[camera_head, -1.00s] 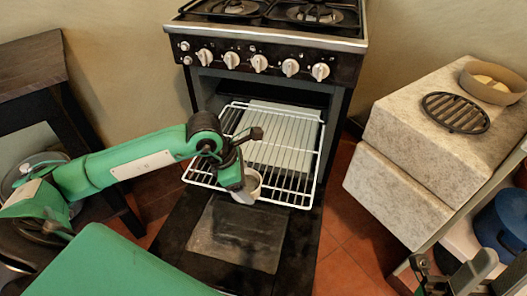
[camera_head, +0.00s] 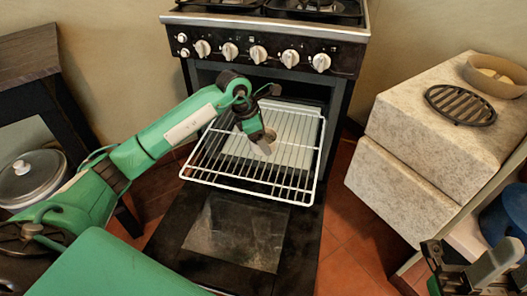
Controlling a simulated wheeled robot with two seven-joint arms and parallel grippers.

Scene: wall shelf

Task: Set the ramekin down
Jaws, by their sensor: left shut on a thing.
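The ramekin (camera_head: 264,146) is small and pale, and mostly hidden behind my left gripper (camera_head: 262,138). The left gripper is shut on it, over the wire oven rack (camera_head: 222,181). The rack is pulled out above the open oven door, with a light ribbed tray or panel (camera_head: 297,128) on its back part. I cannot tell whether the ramekin touches the rack or tray. My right gripper (camera_head: 470,268) shows partly at the lower right corner, away from the oven; its jaws are unclear.
The open oven door (camera_head: 232,235) lies below the rack. Stone blocks (camera_head: 425,150) at the right bear a black grill trivet (camera_head: 460,104) and a round dish (camera_head: 494,76). A lidded pot (camera_head: 30,178) stands at the left. The rack's front part is clear.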

